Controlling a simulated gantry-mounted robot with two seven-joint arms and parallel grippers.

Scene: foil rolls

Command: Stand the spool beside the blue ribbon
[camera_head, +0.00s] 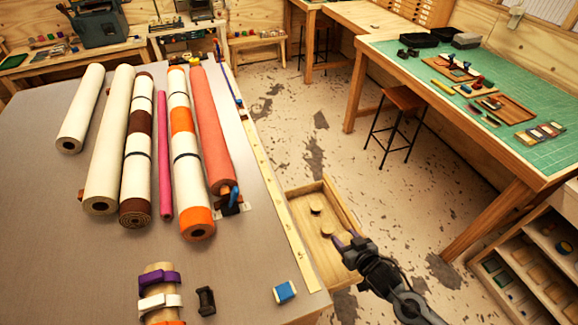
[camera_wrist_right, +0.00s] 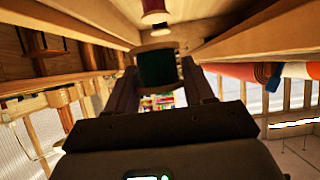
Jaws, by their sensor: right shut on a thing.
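My right gripper (camera_head: 347,240) reaches into an open wooden drawer (camera_head: 297,240) at the table's right side. In the right wrist view its fingers (camera_wrist_right: 163,85) are shut on a spool (camera_wrist_right: 156,68) with dark green winding and pale wooden ends. The spool looks upright between the drawer walls. A red-wound spool (camera_wrist_right: 154,16) shows beyond it. A small blue-and-white piece (camera_head: 285,291), possibly the blue ribbon, lies on the table near its front right corner. My left gripper is not in view.
Two round spool tops (camera_head: 315,207) show in the drawer beside my gripper. Several long rolls (camera_head: 183,150) lie on the table (camera_head: 60,230). A ribbon-wrapped cylinder (camera_head: 160,291) and a black spool-shaped piece (camera_head: 206,300) are near the front. Bare tabletop surrounds the blue-and-white piece.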

